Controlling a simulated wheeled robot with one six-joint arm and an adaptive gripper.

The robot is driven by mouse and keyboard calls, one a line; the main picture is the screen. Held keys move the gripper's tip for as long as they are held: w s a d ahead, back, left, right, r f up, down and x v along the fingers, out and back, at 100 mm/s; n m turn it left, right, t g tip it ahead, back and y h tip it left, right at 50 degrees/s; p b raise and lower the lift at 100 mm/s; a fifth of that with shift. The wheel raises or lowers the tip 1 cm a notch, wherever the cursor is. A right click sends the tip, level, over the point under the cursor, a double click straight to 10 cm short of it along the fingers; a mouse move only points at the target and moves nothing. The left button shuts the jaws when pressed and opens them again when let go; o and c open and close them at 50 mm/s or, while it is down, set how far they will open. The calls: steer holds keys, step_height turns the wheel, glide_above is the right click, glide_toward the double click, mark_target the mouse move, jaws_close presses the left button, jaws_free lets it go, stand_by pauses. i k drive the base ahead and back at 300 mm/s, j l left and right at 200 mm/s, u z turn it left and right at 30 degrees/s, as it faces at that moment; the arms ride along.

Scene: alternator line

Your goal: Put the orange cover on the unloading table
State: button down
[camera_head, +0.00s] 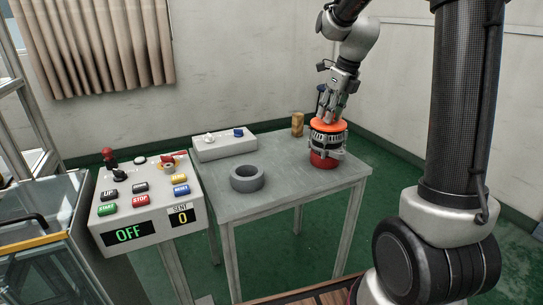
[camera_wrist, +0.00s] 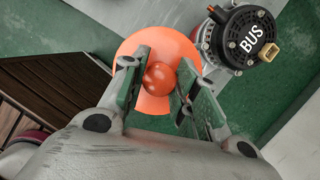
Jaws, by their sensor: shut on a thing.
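The orange cover (camera_head: 328,125) is a round disc with a ball knob, also seen in the wrist view (camera_wrist: 151,107). My gripper (camera_head: 331,115) is shut on the knob, with its fingers on both sides of it (camera_wrist: 158,85). The cover is held in the air; green floor shows around it in the wrist view. A grey table (camera_head: 275,199) stands below and behind. I cannot tell from a label whether it is the unloading table.
A grey ring (camera_head: 247,178), a pale box with knobs (camera_head: 224,146) and a tan block (camera_head: 297,123) are on the table. A control panel (camera_head: 147,199) reading OFF stands left. The table's front middle is bare. Brown slats (camera_wrist: 42,95) lie low at left.

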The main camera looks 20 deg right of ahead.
mark_target(287, 155)
steer(key=i+j, duration=0.1)
steer(key=i, duration=0.3)
steer(key=i+j, duration=0.15)
steer(key=i, duration=0.25)
